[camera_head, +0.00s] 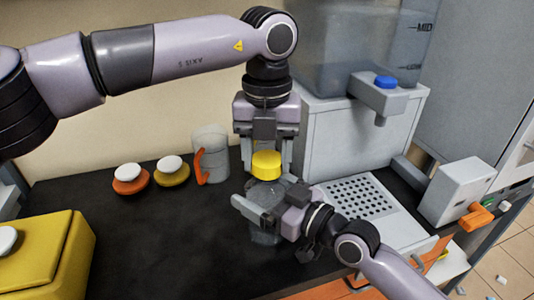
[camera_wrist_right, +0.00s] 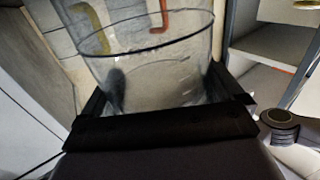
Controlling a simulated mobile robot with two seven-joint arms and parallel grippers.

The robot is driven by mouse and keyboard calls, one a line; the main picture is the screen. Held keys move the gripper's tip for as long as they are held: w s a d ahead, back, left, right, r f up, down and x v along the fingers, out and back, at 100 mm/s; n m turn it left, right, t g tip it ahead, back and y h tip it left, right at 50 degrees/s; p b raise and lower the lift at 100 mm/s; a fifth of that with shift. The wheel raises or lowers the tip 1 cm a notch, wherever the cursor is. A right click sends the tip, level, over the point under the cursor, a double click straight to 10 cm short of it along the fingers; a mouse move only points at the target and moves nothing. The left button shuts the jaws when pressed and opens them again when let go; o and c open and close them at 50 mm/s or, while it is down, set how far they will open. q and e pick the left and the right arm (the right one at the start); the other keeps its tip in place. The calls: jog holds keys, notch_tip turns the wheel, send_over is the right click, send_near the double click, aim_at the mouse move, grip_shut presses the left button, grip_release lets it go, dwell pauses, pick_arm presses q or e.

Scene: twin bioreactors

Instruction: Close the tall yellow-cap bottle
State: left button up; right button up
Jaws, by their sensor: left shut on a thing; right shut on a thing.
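The yellow cap (camera_head: 266,165) sits between the fingers of my left gripper (camera_head: 267,158), which reaches down from above and is shut on it. Directly under the cap is the clear bottle (camera_head: 265,232), standing upright on the dark bench. My right gripper (camera_head: 268,208) comes from the lower right and is shut around the bottle's body. In the right wrist view, clear glass (camera_wrist_right: 150,75) with a round rim shows between the dark fingers. Whether the cap touches the bottle's neck or is apart from it, I cannot tell.
A clear jug (camera_head: 214,150) with an orange handle stands just left of the bottle. Further left are white-topped orange (camera_head: 130,182) and yellow (camera_head: 172,175) pieces and a yellow box (camera_head: 45,260). A perforated plate (camera_head: 360,197) and grey equipment (camera_head: 345,130) are on the right.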

pick_arm(q)
jog(key=shift+f, duration=0.45)
